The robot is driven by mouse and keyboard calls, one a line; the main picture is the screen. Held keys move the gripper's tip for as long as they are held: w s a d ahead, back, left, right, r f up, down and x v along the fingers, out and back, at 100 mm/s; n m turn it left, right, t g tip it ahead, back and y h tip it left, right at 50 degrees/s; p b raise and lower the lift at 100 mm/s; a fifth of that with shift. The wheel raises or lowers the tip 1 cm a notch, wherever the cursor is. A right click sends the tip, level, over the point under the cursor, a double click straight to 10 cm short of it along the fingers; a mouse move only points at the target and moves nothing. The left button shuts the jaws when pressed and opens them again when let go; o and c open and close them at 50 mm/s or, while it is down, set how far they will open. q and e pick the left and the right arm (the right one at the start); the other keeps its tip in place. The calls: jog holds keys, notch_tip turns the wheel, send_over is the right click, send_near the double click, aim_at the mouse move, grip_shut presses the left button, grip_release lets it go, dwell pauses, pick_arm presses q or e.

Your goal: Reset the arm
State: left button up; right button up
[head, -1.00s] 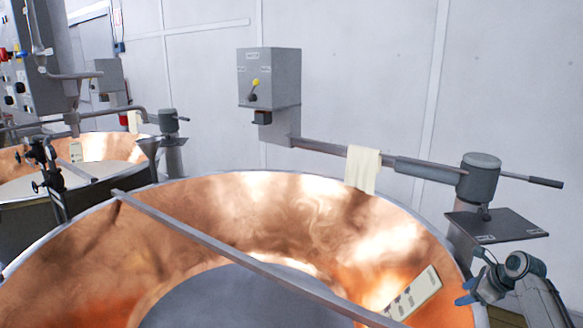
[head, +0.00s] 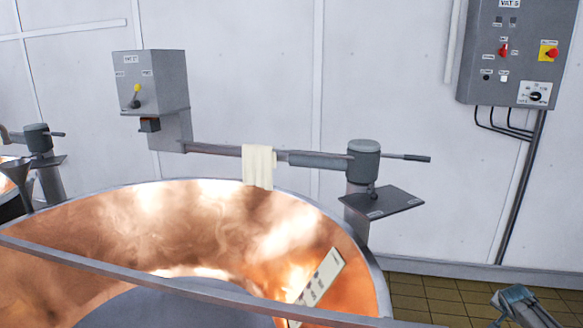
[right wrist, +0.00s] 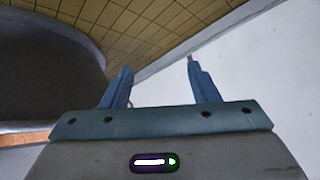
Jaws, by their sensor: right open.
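My right gripper (right wrist: 158,68) shows in the right wrist view with two blue fingers spread apart and nothing between them. Tiled floor and a pale wall lie beyond the fingers. In the head view only a piece of my right arm (head: 520,303) shows at the bottom right corner, right of the copper vat (head: 228,210) and apart from it. My left gripper is out of view. The vat's grey horizontal arm (head: 320,160) runs from a grey box (head: 155,82) to a round grey head (head: 363,160) with a handle, behind the vat.
A cream cloth (head: 258,165) hangs over the horizontal arm. A grey bar (head: 150,277) crosses the vat, and a white labelled strip (head: 318,283) leans inside. A flat dark plate (head: 385,202) juts out beside the vat. A control panel (head: 515,50) hangs on the wall. Tiled floor (head: 440,297) is clear at right.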

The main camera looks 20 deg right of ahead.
jog(key=s+d+f+n+h, duration=0.1)
jog(key=s+d+f+n, duration=0.1)
jog(key=s+f+n, duration=0.5)
jog(key=s+d+n+h, duration=0.1)
jog(key=s+d+n, duration=0.3)
jog(key=s, duration=0.7)
jog(key=s+d+f+n+h, duration=0.1)
jog(key=s+f+n, duration=0.3)
jog(key=s+n, duration=0.4)
jog(key=s+a+f+m+g+y, duration=0.1)
jog(key=s+a+f+y, duration=0.25)
jog(key=a+f, duration=1)
jog(key=s+a+f+y, duration=0.2)
jog(key=s+a+f, duration=0.3)
jog(key=a+f, duration=0.85)
jog(key=s+a+f+y, duration=0.1)
jog(key=a+f, duration=0.1)
jog(key=a, duration=1)
jog(key=s+a+f+m+y, duration=0.1)
jog(key=a+f, duration=0.2)
jog(key=a, duration=1)
jog(key=s+a+f+m+y, duration=0.1)
jog(key=a+f+y, duration=0.1)
jog(key=a, duration=1)
jog(key=shift+s+a+f+g, duration=0.25)
jog(key=shift+a+f+g, duration=0.15)
jog(key=shift+f, duration=0.1)
